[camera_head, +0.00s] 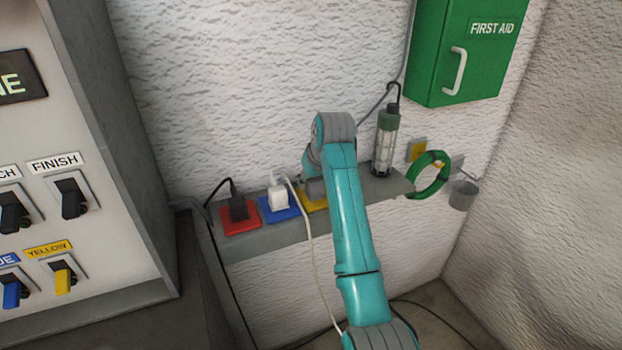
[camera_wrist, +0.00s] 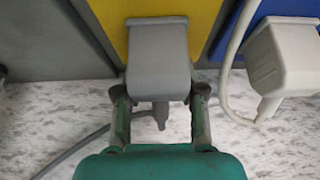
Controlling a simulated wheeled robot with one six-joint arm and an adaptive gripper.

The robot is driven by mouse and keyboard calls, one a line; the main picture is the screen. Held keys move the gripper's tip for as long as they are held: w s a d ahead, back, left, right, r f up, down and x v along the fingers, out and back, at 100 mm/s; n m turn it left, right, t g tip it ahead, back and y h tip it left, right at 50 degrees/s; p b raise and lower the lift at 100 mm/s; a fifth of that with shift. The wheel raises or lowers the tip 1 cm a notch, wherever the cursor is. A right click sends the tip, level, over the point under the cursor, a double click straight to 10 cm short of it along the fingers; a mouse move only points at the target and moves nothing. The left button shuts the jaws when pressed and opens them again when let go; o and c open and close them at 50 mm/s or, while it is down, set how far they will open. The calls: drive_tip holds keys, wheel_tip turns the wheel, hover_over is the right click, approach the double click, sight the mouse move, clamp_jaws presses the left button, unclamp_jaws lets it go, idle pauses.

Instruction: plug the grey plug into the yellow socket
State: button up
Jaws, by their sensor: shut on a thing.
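The grey plug (camera_wrist: 158,50) is between the two fingers of my gripper (camera_wrist: 160,95) in the wrist view, and the gripper is shut on it. Its grey cable trails off to the lower left. The yellow socket (camera_wrist: 112,25) lies right behind the plug, which covers its middle. I cannot tell whether the plug touches the socket or sits in it. In the head view the yellow socket (camera_head: 313,203) shows partly beside my arm, on the grey ledge. My arm hides most of the gripper and plug there.
A white plug (camera_head: 278,198) sits on the blue socket (camera_head: 281,214), close beside the yellow one, its white cable hanging down. A black plug (camera_head: 238,208) sits on the red socket (camera_head: 240,226). A lamp (camera_head: 386,143) stands right of my arm, near a green ring (camera_head: 414,190).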

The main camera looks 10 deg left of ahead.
drive_tip(key=o, duration=1.1)
drive_tip(key=shift+o, duration=0.2)
drive_tip(key=v, duration=1.2)
